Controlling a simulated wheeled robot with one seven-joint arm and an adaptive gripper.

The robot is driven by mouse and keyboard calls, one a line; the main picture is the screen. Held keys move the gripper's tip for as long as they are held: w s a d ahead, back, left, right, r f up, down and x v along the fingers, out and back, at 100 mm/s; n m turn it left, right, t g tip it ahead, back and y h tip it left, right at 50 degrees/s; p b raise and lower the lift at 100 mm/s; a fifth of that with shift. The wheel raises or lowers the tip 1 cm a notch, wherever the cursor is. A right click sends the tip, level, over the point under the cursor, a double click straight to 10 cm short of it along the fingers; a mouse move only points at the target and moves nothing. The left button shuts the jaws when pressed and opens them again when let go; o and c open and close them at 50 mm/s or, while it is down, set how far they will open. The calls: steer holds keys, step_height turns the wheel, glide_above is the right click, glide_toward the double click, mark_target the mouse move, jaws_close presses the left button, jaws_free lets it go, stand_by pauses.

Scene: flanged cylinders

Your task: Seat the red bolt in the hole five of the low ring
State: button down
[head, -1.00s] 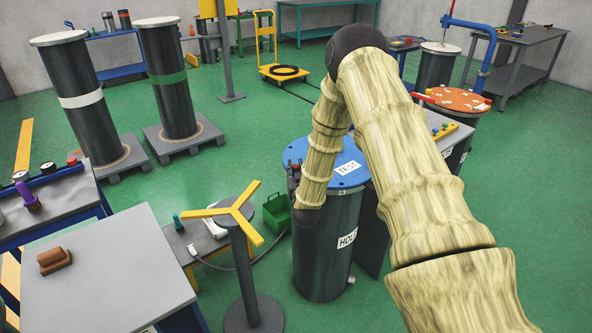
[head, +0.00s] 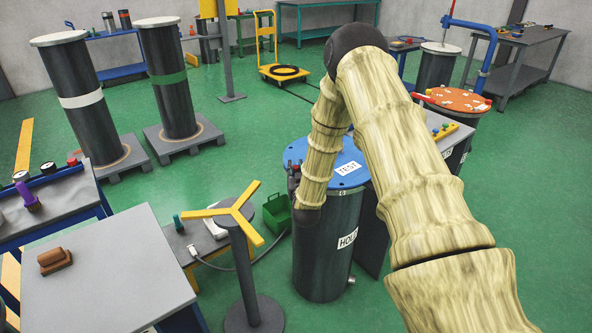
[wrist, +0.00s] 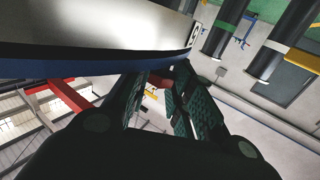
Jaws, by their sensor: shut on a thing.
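My gripper (head: 292,180) is at the left edge of the blue flange (head: 350,178) on the dark cylinder marked HOLD, partly hidden by my forearm. In the wrist view the two dark green fingers (wrist: 160,92) are shut on a small red piece, which I take to be the red bolt (wrist: 158,80). Most of the bolt is hidden by the fingers. The blue flange rim (wrist: 85,68) runs just above the fingertips in that view. The holes and hole five cannot be made out. I cannot tell whether the bolt touches the flange.
A post with three yellow arms (head: 236,211) stands left of the cylinder. A green crate (head: 277,212) lies behind it. A grey table (head: 110,265) is at front left. An orange-topped drum (head: 455,101) stands at back right. Green floor is open beyond the blue flange.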

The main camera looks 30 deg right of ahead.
steer(key=shift+w+r+p, duration=0.1)
steer(key=shift+r+p, duration=1.75)
steer(key=shift+r, duration=1.75)
